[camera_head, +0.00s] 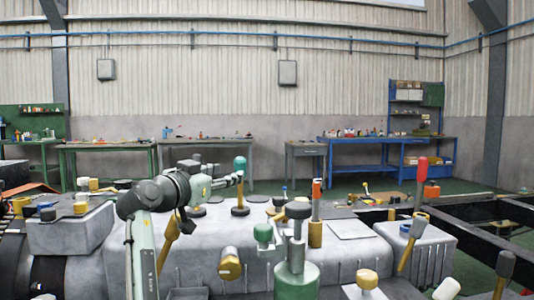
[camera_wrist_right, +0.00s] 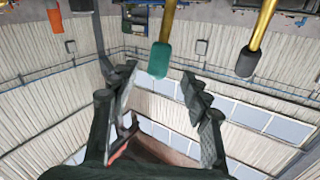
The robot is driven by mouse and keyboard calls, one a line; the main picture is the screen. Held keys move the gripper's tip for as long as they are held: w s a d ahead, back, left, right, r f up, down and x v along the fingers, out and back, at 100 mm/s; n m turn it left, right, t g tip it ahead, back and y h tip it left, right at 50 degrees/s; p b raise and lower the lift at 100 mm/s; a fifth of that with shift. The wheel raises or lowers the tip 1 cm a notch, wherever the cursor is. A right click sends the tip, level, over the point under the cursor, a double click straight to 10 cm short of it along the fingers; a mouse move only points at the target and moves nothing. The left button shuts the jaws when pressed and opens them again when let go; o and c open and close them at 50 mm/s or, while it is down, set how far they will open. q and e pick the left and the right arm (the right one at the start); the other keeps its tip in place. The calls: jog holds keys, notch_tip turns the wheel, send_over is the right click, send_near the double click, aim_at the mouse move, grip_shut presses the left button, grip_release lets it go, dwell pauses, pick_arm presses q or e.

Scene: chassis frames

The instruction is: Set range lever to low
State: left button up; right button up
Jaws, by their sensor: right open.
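Several levers and knobs stand on a grey gearbox housing (camera_head: 330,262); I cannot tell for certain which is the range lever. A lever with a teal knob (camera_head: 240,163) on a brass shaft rises from a dark round base. My right gripper (camera_head: 233,180) is at this lever, its fingers pointing right towards it. In the right wrist view the teal knob (camera_wrist_right: 160,60) hangs from the top, just beyond the gap between the open, empty fingers (camera_wrist_right: 162,88). Contact cannot be told. My left gripper is not in view.
A black-knobbed lever (camera_wrist_right: 247,58) is close by in the wrist view. An orange-topped lever (camera_head: 316,190), a red-handled lever (camera_head: 421,170) and a green valve-like part (camera_head: 297,280) stand to the right. Workbenches (camera_head: 375,150) line the far wall.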

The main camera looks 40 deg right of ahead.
aim_at(237, 170)
jog(key=shift+w+d, duration=0.1)
jog(key=shift+d, duration=0.3)
jog(key=p+x, duration=0.1)
jog(key=x, duration=0.6)
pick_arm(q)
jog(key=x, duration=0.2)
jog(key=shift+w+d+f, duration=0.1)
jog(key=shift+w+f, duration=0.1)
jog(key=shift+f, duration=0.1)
pick_arm(e)
grip_shut()
